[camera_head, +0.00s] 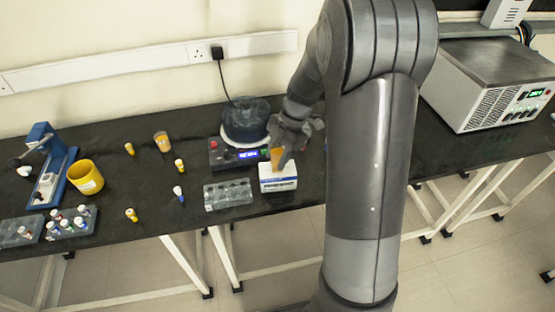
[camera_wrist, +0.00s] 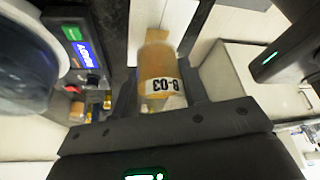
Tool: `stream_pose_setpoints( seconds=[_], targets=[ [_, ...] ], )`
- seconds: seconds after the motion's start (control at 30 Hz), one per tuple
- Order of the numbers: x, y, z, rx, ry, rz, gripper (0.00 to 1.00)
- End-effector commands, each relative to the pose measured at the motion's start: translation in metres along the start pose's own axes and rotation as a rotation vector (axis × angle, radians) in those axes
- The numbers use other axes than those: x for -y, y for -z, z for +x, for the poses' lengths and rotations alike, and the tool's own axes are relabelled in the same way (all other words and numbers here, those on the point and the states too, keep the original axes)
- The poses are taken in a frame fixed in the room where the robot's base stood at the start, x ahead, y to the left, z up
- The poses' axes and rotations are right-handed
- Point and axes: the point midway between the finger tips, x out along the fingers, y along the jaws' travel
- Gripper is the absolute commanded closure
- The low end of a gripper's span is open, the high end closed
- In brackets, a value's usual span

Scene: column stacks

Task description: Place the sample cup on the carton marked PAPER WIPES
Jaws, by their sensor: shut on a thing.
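The sample cup (camera_head: 277,155) is a small orange-amber cup held in my gripper (camera_head: 286,147). In the wrist view the cup (camera_wrist: 157,68) sits between the fingers, with a white label ending in 03. A white carton (camera_head: 279,184) with a blue band and dark print stands near the table's front edge. The print is too small to read in the head view. The cup is directly over the carton's top in the head view. I cannot tell whether the cup's base touches it. My gripper is shut on the cup and hides part of it.
A device with a dark bowl (camera_head: 246,120) and a lit display stands just behind and left of the carton. A grey rack (camera_head: 228,194) lies left of it. Another amber cup (camera_head: 162,142), a yellow cup (camera_head: 86,177) and several small vials stand farther left.

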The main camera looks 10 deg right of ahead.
Motion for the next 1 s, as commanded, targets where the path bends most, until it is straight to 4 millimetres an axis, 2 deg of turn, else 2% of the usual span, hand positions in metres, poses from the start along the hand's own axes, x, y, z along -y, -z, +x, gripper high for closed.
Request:
stream_pose_setpoints(
  seconds=[0.03,0.13,0.5,0.53,0.77,1.0],
  targets=[
    [0.001,-0.003,0.009,-0.003,0.004,0.000,0.83],
    [0.000,-0.007,0.019,-0.001,0.002,-0.001,0.83],
    [0.000,-0.009,0.023,0.000,0.001,-0.002,0.83],
    [0.000,-0.009,0.022,0.000,0.000,-0.002,0.57],
    [0.000,-0.009,0.022,0.000,0.000,-0.002,0.39],
    [0.000,-0.009,0.021,0.000,0.000,-0.002,0.38]
  ],
)
